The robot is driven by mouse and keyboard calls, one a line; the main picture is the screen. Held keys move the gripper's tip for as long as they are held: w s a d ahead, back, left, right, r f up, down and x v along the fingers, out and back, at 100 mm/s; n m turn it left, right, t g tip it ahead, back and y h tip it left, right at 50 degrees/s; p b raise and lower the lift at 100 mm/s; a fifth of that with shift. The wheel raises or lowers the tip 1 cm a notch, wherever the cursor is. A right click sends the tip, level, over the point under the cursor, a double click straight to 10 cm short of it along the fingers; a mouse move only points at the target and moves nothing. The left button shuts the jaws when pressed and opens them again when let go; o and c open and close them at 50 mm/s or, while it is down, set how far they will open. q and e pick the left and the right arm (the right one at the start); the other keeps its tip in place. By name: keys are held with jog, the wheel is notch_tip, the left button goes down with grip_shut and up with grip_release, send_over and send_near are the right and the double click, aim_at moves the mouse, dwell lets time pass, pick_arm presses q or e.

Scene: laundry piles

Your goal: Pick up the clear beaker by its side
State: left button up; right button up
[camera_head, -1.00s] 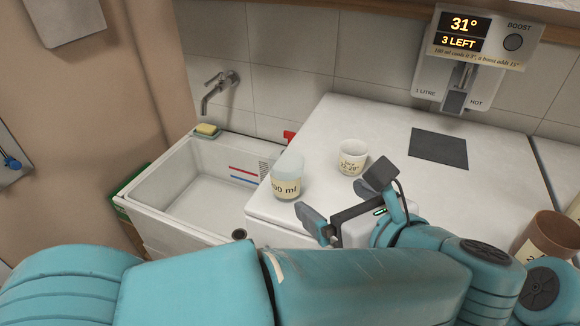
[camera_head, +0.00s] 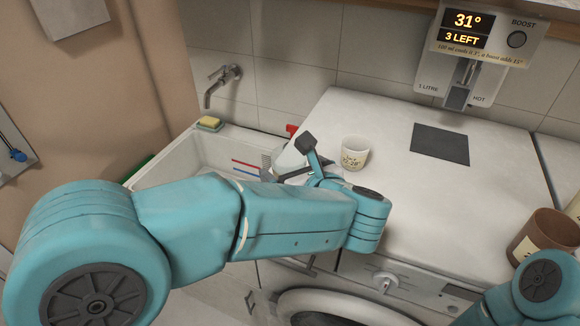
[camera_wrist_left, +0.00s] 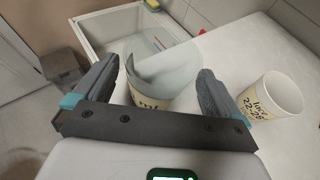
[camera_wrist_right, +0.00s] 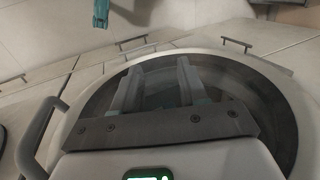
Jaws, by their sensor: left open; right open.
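The clear beaker (camera_wrist_left: 178,70), with a cream volume label, stands at the left end of the white worktop. In the head view my left arm and gripper partly cover the beaker (camera_head: 289,159). My left gripper (camera_wrist_left: 160,82) is open, with one finger on each side of the beaker in the left wrist view. I cannot tell whether either finger touches it. In the head view the left gripper (camera_head: 290,160) is low over the worktop's left end. My right gripper (camera_wrist_right: 158,85) is open and empty in front of a round washing machine door.
A small white labelled cup (camera_head: 355,153) stands just right of the beaker. A sink (camera_head: 165,165) with a yellow sponge (camera_head: 209,122) lies left. A dark square pad (camera_head: 440,143) and brown pot (camera_head: 540,235) are farther right. A dispenser (camera_head: 470,50) hangs on the wall.

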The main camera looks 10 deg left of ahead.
pick_arm(q)
jog(key=shift+w+a+f, duration=0.2)
jog(key=shift+w+a, duration=0.15)
jog(key=shift+w, duration=0.05)
jog(key=shift+a, duration=0.15)
jog(key=shift+s, duration=0.2)
jog(key=shift+w, duration=0.2)
jog(key=c, duration=1.1)
jog(key=shift+o, duration=0.2)
jog(key=shift+s, duration=0.1)
